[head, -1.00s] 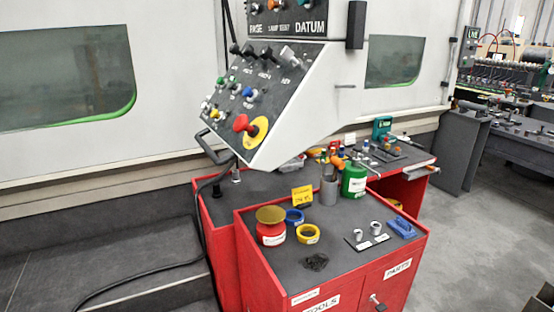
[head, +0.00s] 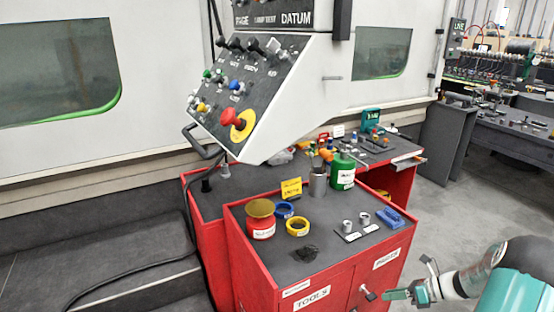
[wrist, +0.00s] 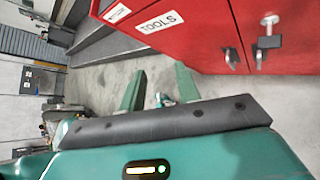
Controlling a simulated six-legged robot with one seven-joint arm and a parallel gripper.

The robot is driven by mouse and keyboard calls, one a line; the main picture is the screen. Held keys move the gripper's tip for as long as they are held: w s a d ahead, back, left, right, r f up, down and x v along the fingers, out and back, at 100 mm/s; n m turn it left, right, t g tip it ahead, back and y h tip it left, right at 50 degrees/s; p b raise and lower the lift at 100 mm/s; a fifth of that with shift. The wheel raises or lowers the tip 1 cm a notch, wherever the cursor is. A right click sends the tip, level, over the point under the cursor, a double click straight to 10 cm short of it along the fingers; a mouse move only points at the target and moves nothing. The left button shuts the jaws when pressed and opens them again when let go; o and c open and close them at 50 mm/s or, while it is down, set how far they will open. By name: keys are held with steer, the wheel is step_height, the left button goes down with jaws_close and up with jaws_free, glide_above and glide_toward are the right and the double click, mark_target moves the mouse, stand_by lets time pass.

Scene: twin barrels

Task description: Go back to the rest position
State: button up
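My gripper (head: 405,292) is at the lower right in the head view, in front of the red cabinet (head: 256,262) and close to its drawer handle (head: 368,293) in the picture. In the wrist view its two green fingers (wrist: 159,82) are apart, with grey floor showing between them and no held object visible. The wrist view also shows the red cabinet (wrist: 205,30) at the upper right, with the TOOLS label and a handle. The fingers appear clear of the cabinet front.
A slanted control panel (head: 262,92) with a red button overhangs the cabinet. Grey floor (head: 455,215) is open at the right.

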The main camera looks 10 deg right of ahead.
steer(key=s+a+r+n+g+h, duration=0.3)
steer(key=a+r+n+g+h, duration=0.2)
steer(key=a+r+n, duration=1.25)
steer(key=s+a+r+n+t+h, duration=0.4)
steer(key=s+a+r+n, duration=0.6)
steer(key=s+a+n, duration=0.3)
steer(key=shift+s+r+n+h, duration=0.3)
steer(key=shift+s+n+h, duration=0.2)
steer(key=shift+s+n, duration=0.2)
steer(key=shift+a, duration=0.1)
